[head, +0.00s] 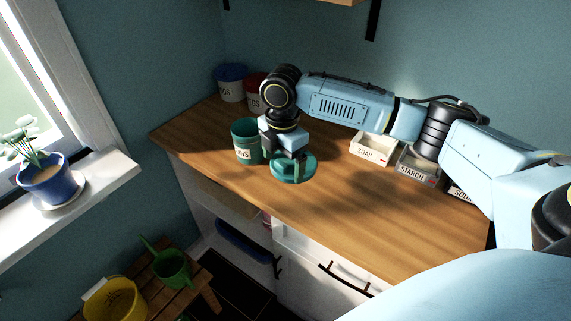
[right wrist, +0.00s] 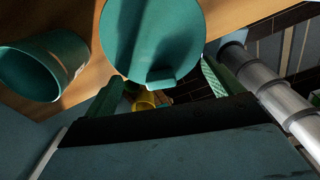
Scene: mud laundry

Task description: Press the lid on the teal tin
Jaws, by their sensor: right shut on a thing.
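The teal tin (head: 246,146) stands upright on the wooden counter, with a white label that is partly readable. Its mouth looks open. The tin (right wrist: 42,68) also shows at the left of the right wrist view. The round teal lid (head: 306,170) is to the right of the tin and apart from it, near the counter's front edge. My right gripper (head: 296,168) points down and is shut on the lid, which shows large and flat-side on in the right wrist view (right wrist: 150,35). I cannot tell whether the lid touches the counter. My left gripper is out of view.
A blue-topped tin (head: 230,86) and a red tin (head: 254,94) stand behind the teal tin. White labelled boxes, such as the soap box (head: 371,149) and starch box (head: 417,168), stand along the back right. The front middle of the counter (head: 370,220) is clear.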

